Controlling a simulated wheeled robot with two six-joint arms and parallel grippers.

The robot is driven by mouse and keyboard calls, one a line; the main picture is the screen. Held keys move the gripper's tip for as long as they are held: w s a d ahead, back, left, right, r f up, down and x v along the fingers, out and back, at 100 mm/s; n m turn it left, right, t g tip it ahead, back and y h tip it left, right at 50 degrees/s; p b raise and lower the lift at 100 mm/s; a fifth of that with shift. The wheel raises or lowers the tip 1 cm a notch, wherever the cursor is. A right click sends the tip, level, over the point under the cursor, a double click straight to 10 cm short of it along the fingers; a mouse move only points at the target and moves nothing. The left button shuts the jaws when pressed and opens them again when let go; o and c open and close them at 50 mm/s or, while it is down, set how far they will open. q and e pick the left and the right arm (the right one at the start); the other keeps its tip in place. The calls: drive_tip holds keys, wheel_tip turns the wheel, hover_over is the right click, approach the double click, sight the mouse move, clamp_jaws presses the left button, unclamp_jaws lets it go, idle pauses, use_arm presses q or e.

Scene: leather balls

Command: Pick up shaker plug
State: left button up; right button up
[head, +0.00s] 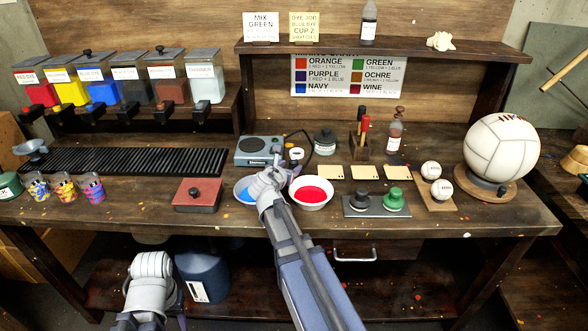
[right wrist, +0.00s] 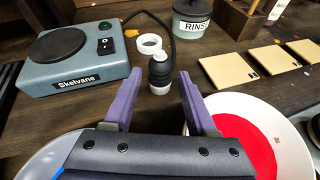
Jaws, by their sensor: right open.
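The shaker plug (right wrist: 159,70) is black with a ribbed body and a pale base in the right wrist view. It stands on the bench, and a black cord loops from its top to the grey Skelvane shaker (right wrist: 75,58), which also shows in the head view (head: 262,149). My right gripper (right wrist: 158,82) is open and empty, its two purple fingers to either side of the plug's line, with the plug just beyond the tips. In the head view my right gripper (head: 279,162) largely hides the plug. My left arm is low at the left; its fingers are not clearly seen.
A white ring (right wrist: 149,43) lies just behind the plug. A red-filled bowl (head: 311,192) and a blue-filled bowl (head: 246,190) sit in front, under my right wrist. A rinse jar (head: 325,141) stands behind right. Tan cards (head: 364,172) lie to the right.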

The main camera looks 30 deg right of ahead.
sight(296, 162)
drive_tip(key=shift+b+x, duration=1.4)
drive_tip(key=shift+x, duration=2.45)
drive_tip(key=shift+s+f, duration=0.1)
clamp_jaws()
